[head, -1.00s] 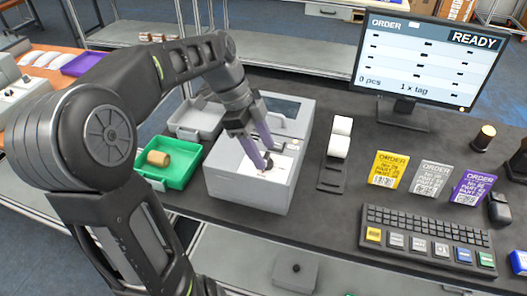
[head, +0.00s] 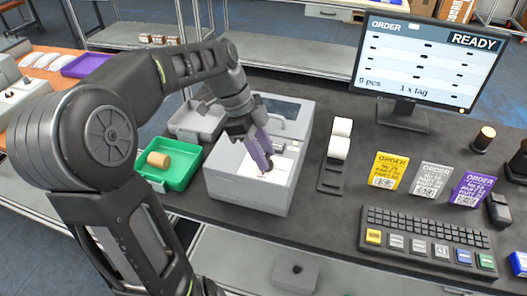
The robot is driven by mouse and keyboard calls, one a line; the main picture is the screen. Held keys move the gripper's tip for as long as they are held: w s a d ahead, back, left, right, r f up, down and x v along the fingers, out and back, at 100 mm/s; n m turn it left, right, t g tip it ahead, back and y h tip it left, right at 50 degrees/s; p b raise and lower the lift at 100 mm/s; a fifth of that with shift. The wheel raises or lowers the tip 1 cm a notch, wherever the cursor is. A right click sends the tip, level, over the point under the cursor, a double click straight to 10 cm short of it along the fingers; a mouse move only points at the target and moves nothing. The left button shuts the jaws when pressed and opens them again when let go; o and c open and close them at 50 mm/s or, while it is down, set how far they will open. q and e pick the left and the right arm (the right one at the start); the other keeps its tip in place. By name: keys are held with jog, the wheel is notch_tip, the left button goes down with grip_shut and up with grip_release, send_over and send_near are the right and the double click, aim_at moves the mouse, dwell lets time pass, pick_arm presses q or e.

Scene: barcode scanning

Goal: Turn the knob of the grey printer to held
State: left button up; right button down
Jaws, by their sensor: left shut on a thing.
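The grey printer (head: 240,188) stands on the dark table in the middle of the head view. My left gripper (head: 263,168) reaches down onto the printer's white top panel (head: 282,180). Its purple fingers are close together and shut on the printer's knob, which the fingers mostly hide. The knob's exact setting cannot be read. Small red marks show on the panel beside the fingertips. My right gripper is not in view.
A green tray (head: 188,178) with a tan roll (head: 158,159) stands left of the printer, with a grey tray (head: 188,131) behind it. To the right are white label rolls (head: 340,147), order cards (head: 430,181), a keyboard (head: 428,240) and a monitor (head: 430,62) reading READY.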

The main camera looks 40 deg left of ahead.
pick_arm(q)
grip_shut()
jog(key=n+b, duration=0.1)
jog(key=n, duration=0.1)
jog(key=n+t+b, duration=0.1)
jog(key=n+b, duration=0.1)
jog(key=shift+d+f+t+y+b, duration=0.1)
jog(key=shift+t+y+b, duration=0.2)
jog(key=shift+y, duration=0.1)
jog(key=n+b, duration=0.1)
jog(key=n, duration=0.1)
jog(key=n+t+y+b, duration=0.1)
jog(key=n, duration=0.1)
jog(key=shift+s+d+n+b, duration=0.1)
jog(key=shift+s+n+b, duration=0.05)
jog(key=shift+n+b, duration=0.2)
jog(key=n+y+b, duration=0.1)
jog(key=n+y, duration=0.1)
jog(key=n, duration=0.2)
jog(key=shift+d+t+b, duration=0.1)
jog(key=shift+t+b, duration=0.2)
jog(key=shift+b, duration=0.05)
jog(key=n+y+b, duration=0.1)
jog(key=n+y, duration=0.1)
jog(key=n, duration=0.3)
jog(key=shift+d, duration=0.1)
jog(key=shift+n, duration=0.25)
jog(key=o, duration=1.1)
grip_release()
